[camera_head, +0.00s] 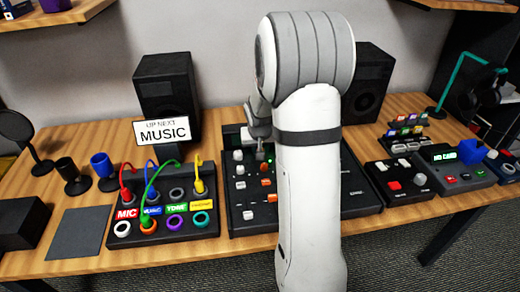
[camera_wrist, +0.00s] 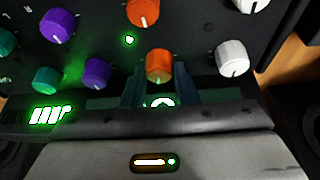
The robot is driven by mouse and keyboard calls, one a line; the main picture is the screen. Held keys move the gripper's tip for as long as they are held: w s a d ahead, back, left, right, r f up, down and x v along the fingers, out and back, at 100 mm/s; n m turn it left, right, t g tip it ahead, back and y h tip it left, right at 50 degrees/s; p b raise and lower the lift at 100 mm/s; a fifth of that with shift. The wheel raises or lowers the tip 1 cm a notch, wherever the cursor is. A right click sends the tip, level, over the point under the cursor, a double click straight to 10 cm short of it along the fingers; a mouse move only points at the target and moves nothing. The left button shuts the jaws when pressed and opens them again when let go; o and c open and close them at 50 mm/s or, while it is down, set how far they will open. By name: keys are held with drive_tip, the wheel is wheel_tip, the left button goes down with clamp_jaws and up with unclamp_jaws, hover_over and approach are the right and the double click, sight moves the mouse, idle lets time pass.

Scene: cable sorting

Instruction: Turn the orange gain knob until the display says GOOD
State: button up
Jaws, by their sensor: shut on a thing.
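The dark mixer console (camera_head: 360,208) lies in the middle of the table with rows of coloured knobs. In the wrist view an orange knob (camera_wrist: 160,64) sits between my two fingers, its white pointer line facing down the picture. My gripper (camera_wrist: 159,82) is shut on this knob; its fingers are on either side. A second orange knob (camera_wrist: 142,12) is above it, apart from the fingers. A lit sign (camera_wrist: 162,101) shows partly behind the fingers; its text cannot be read. In the head view my arm hides much of the console.
Purple knobs (camera_wrist: 57,25) and white knobs (camera_wrist: 233,58) stand close to my fingers. A lit green meter (camera_wrist: 50,114) is at the left. In the head view, a cable box (camera_head: 165,230) stands left of the console and a red-buttoned box (camera_head: 400,185) right of it.

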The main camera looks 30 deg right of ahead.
drive_tip(key=shift+f+m+b, duration=0.3)
drive_tip(key=shift+b, duration=0.1)
drive_tip(key=shift+r+m+h+b, duration=0.25)
drive_tip(key=shift+m+h+b, duration=0.05)
drive_tip(key=o, duration=1)
drive_tip(key=shift+r, duration=0.15)
drive_tip(key=p+v, duration=0.1)
drive_tip(key=v, duration=0.6)
drive_tip(key=shift+r, duration=0.3)
